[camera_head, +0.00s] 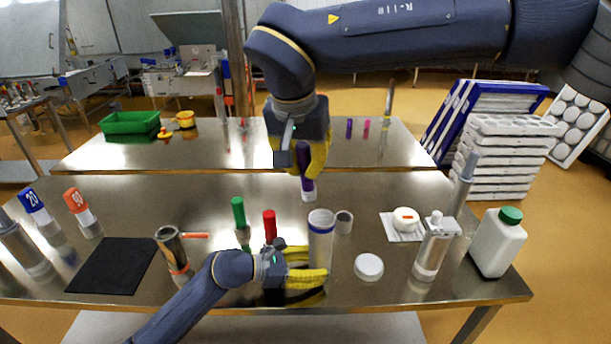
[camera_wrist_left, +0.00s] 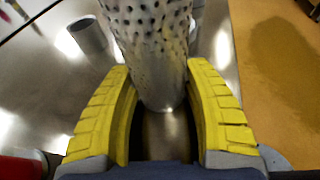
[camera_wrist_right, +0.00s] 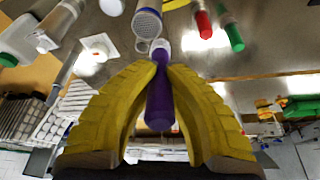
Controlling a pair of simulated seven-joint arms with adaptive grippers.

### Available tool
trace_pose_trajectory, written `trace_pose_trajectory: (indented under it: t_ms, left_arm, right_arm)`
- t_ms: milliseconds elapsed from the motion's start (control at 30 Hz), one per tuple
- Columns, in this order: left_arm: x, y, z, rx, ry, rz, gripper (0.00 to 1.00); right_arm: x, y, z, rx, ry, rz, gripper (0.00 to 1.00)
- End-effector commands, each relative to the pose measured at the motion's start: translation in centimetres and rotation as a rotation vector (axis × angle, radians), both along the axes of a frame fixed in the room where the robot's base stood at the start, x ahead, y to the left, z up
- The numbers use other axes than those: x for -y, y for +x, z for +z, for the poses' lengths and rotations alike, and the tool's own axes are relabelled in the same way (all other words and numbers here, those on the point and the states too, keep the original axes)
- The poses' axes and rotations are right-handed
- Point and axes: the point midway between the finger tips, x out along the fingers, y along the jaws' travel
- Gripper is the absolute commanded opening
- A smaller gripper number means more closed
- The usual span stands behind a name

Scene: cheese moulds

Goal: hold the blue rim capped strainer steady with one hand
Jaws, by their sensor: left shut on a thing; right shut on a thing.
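The blue rim strainer (camera_head: 321,245) stands upright near the table's front edge. Its perforated wall (camera_wrist_left: 150,40) shows in the left wrist view, and its blue rim (camera_wrist_right: 147,14) in the right wrist view. My left gripper (camera_head: 318,275) is shut on its lower part, with yellow fingers on either side. My right gripper (camera_head: 308,172) is above and behind the strainer, shut on a purple-handled tool (camera_head: 305,158) with a white end pointing down. The tool also shows in the right wrist view (camera_wrist_right: 160,105). The white end is apart from the strainer in the head view.
A small grey cup (camera_head: 344,222) stands right behind the strainer. A white round lid (camera_head: 369,267) lies to its right. Red (camera_head: 270,226) and green (camera_head: 239,213) capped tubes stand to the left. A metal jug (camera_head: 172,250) and black mat (camera_head: 112,266) lie further left.

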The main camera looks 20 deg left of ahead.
Motion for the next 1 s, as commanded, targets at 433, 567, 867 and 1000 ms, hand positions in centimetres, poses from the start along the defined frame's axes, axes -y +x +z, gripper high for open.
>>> trace_pose_trajectory:
  t_ms: [433,567,867,1000]
  left_arm:
    - [0.0,0.0,0.0,-0.001,0.001,0.000,0.35]
    - [0.0,0.0,0.0,-0.001,0.001,0.000,0.35]
    - [0.0,0.0,0.0,-0.001,0.001,0.000,0.58]
    - [0.0,0.0,0.0,0.000,0.000,0.000,0.74]
  right_arm:
    - [0.0,0.0,2.7,0.000,0.000,0.001,0.00]
    - [0.0,0.0,2.7,0.000,0.000,0.001,0.00]
    - [0.0,0.0,2.7,0.000,0.000,0.001,0.00]
    - [0.0,0.0,2.7,0.000,0.000,0.001,0.00]
